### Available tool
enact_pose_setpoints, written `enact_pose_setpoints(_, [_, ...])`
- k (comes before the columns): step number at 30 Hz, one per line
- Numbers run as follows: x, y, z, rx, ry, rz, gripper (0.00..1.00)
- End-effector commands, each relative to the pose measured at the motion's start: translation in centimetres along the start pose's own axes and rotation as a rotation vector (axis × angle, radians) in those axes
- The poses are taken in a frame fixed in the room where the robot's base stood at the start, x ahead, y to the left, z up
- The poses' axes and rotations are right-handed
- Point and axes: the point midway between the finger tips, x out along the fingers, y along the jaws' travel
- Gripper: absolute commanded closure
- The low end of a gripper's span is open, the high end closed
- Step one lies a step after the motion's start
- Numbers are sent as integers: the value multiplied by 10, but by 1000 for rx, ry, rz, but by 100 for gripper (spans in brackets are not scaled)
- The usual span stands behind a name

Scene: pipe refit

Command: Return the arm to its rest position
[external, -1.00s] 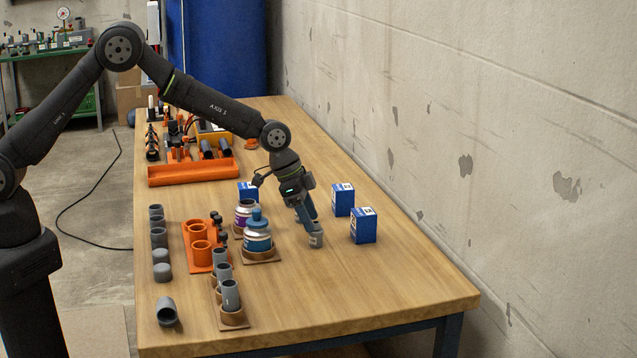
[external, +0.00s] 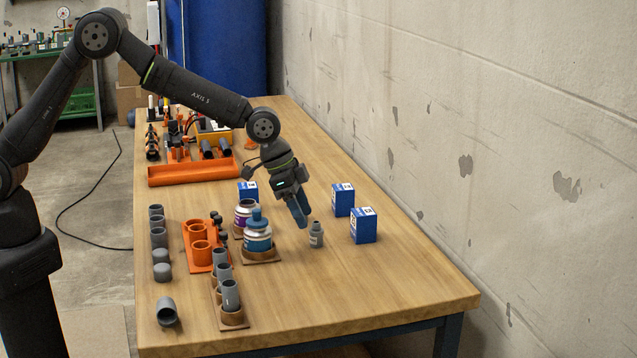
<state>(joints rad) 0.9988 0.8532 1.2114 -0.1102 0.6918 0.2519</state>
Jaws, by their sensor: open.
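My gripper (external: 303,224) is open and empty in the external view, its blue fingers pointing down above the wooden bench.
A blue-labelled can (external: 258,236) and a purple-labelled can (external: 243,218) stand close left of my gripper. Blue boxes (external: 364,226) stand to the right. Grey pipe pieces (external: 166,311), an orange holder (external: 207,259) and an orange tray (external: 194,173) are further left. The bench's front right is clear.

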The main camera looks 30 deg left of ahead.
Motion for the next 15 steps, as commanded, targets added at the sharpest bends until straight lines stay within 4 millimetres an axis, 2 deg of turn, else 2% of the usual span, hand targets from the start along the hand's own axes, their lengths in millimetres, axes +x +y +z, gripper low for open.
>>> enact_pose_setpoints(5, [-21, 32, 0, 3, 0, 1, 47])
enact_pose_setpoints(15, [-6, 95, -26, 102, -1, 43, 47])
